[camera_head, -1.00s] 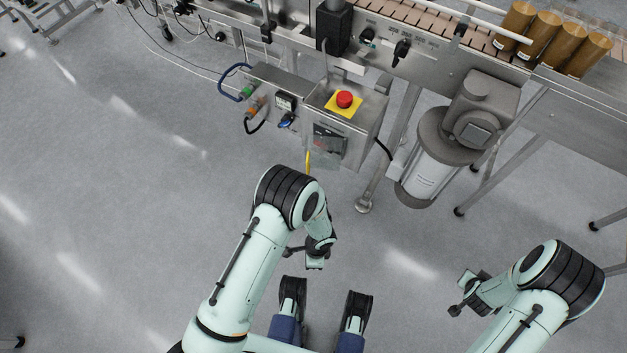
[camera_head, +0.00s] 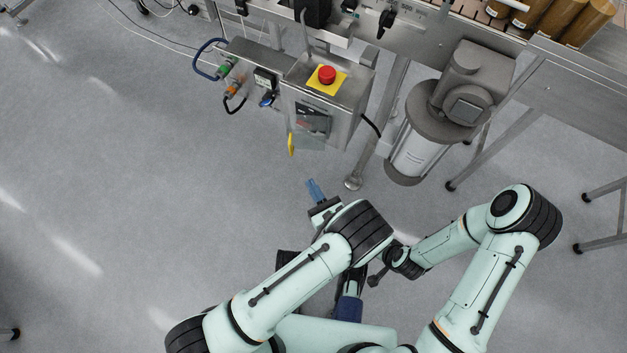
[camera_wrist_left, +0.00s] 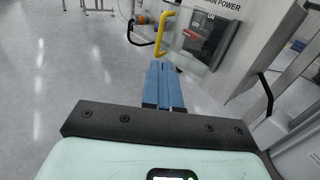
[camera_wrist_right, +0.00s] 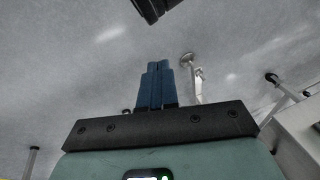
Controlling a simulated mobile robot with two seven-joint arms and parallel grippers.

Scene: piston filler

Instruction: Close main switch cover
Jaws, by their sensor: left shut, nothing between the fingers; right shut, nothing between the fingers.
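The main switch cover (camera_head: 309,142) is a clear panel with a yellow handle (camera_head: 291,144), low on the front of the steel control box (camera_head: 335,95). In the left wrist view the clear cover (camera_wrist_left: 208,40) appears to stand out from the box face, with the yellow handle (camera_wrist_left: 160,32) at its left edge. My left gripper (camera_head: 314,186) is shut and empty, below the cover and apart from it in the head view. Its blue fingers (camera_wrist_left: 162,66) point towards the cover in the left wrist view. My right gripper's fingers (camera_wrist_right: 155,66) are shut and empty, pointing over bare floor.
A red emergency button (camera_head: 327,74) on a yellow plate tops the box. Connectors and a blue cable loop (camera_head: 205,60) sit left of it. A motor (camera_head: 430,120) and a steel leg (camera_head: 375,130) stand to the right.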

